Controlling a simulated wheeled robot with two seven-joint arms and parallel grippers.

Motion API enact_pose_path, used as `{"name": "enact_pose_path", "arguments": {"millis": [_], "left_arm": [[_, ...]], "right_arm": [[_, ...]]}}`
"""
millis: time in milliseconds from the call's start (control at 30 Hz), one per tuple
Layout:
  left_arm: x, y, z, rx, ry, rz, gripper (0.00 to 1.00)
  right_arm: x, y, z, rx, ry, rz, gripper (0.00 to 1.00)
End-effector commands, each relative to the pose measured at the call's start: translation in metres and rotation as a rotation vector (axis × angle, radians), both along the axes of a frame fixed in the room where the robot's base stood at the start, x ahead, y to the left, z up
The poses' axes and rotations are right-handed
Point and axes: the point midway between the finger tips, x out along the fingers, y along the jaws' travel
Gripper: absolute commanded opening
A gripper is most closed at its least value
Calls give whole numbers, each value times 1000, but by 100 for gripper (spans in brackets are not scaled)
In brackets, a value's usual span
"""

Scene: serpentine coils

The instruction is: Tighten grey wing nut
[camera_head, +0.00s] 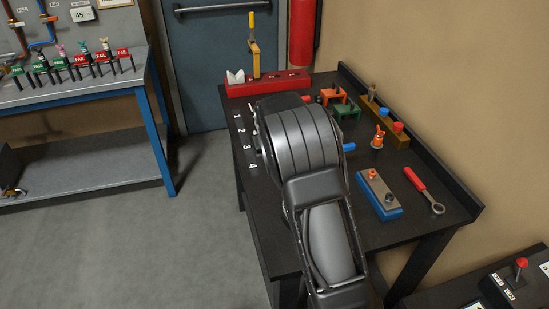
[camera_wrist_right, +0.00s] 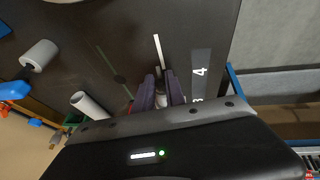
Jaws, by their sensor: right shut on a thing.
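My right gripper (camera_wrist_right: 160,92) has its two dark fingers close together over the dark workbench (camera_wrist_right: 125,40), with a small pale grey piece showing between the tips. This looks like the grey wing nut, but most of it is hidden by the fingers and the gripper body. In the head view my right arm covers the middle of the workbench (camera_head: 400,228) and hides the gripper and whatever it holds. A thin white bar (camera_wrist_right: 158,50) lies just ahead of the fingertips in the wrist view. My left gripper is in neither view.
A numbered strip (camera_wrist_right: 201,70) lies beside the gripper. Pale cylinders (camera_wrist_right: 40,55) lie on its other side.

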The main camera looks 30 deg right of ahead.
Motion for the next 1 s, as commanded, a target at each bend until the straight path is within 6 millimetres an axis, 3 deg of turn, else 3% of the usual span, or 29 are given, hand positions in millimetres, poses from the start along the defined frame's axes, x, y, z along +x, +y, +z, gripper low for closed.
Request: {"name": "enact_pose_path", "arguments": {"millis": [300,333,600,1000], "left_arm": [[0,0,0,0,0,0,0],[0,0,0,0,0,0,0],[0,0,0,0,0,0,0],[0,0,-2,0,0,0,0]], "right_arm": [[-2,1,-3,4,8,0,0],[-2,1,-3,4,8,0,18],[-1,1,-1,2,3,0,38],[-3,3,9,2,-2,0,38]]}}
